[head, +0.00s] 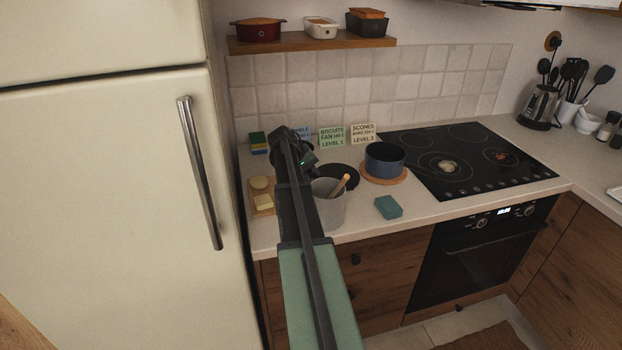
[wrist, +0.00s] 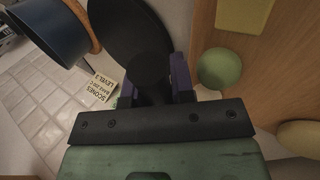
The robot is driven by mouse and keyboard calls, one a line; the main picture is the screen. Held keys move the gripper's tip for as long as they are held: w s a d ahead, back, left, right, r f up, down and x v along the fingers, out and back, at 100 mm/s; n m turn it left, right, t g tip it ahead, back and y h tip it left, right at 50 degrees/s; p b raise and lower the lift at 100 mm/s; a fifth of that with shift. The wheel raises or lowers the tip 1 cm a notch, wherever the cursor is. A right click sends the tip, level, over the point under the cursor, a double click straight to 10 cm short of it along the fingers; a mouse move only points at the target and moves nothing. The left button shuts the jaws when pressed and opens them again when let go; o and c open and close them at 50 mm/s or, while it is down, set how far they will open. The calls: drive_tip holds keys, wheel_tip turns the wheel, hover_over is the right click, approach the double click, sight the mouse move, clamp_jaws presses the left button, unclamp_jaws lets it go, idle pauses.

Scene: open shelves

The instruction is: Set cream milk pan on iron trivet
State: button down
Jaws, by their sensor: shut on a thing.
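My gripper (wrist: 152,86) is shut on a dark piece (wrist: 150,72) low over the back left of the counter. I cannot tell what this piece is or whether it joins the black disc behind it. A flat black disc (head: 340,177), perhaps the iron trivet, shows right of my gripper and also in the wrist view (wrist: 128,28). A pale pot (head: 329,211) with a wooden stick (head: 341,185) in it shows in front of the disc and partly overlaps it. It may be the cream milk pan; my arm hides its left side.
A blue pot (head: 385,160) stands on a round cork-coloured mat (head: 397,179), right of the disc. A teal block (head: 388,207) lies in front. Cards (head: 332,138) stand behind. A wooden board (head: 264,210) with food is left, beside the fridge (head: 110,180). The hob (head: 450,158) is right.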

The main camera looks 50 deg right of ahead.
drive_tip(key=shift+f, duration=0.25)
drive_tip(key=c, duration=1)
unclamp_jaws()
drive_tip(key=shift+r, duration=0.15)
drive_tip(key=shift+r, duration=0.25)
drive_tip(key=p+v, duration=1)
drive_tip(key=v, duration=0.2)
drive_tip(key=shift+s, duration=0.1)
drive_tip(key=shift+o, duration=0.6)
drive_tip(key=shift+f, duration=0.15)
